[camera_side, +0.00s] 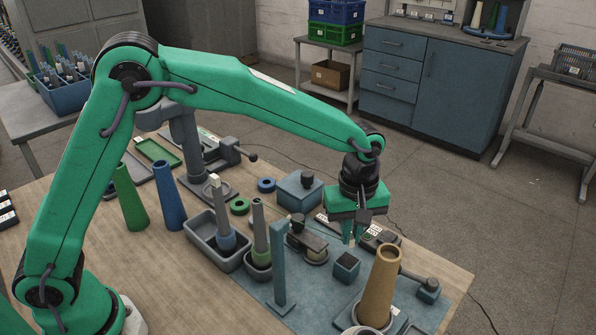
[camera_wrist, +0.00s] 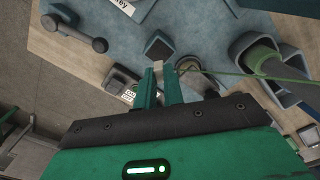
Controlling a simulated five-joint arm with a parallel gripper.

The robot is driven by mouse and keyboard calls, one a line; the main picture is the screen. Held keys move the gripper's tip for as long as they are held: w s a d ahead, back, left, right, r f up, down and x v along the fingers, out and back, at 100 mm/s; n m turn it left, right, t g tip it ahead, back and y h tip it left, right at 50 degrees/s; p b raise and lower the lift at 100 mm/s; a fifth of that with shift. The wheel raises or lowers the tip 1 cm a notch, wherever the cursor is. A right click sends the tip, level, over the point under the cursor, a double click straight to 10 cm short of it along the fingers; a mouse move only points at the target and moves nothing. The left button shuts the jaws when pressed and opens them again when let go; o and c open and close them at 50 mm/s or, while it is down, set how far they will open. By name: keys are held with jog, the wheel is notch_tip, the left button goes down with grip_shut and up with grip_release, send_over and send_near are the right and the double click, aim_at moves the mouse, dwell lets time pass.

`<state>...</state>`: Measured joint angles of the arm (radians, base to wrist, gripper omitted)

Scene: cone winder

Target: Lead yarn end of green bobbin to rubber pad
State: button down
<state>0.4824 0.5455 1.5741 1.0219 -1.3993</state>
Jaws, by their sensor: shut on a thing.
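My gripper (camera_side: 351,240) hangs fingers down over the right of the work mat. In the wrist view its fingertips (camera_wrist: 172,72) are close together with a small pale bit at them. A thin green yarn (camera_wrist: 222,74) runs from the fingertips to the right, towards a grey-green tube (camera_wrist: 264,58). The jaws are shut on the yarn end, which is mostly hidden. A small blue-grey block with a dark top, apparently the rubber pad (camera_side: 346,263), stands just below the fingers; it also shows in the wrist view (camera_wrist: 159,46).
A tall blue-grey post (camera_side: 283,268) stands left of the pad. A tan cone (camera_side: 381,283) stands at the front right. Bobbins in a grey tray (camera_side: 204,232) and a dark cup (camera_side: 258,268) stand further left. A green cone (camera_side: 131,201) stands at the far left.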

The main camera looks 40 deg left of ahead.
aim_at(350, 245)
jog(key=shift+f, duration=0.3)
jog(key=shift+f, duration=1.7)
jog(key=shift+f, duration=0.55)
dwell(0.9)
jog(key=c, duration=0.9)
grip_release()
jog(key=shift+c, duration=0.2)
jog(key=shift+r, duration=0.1)
jog(key=shift+r, duration=3.45)
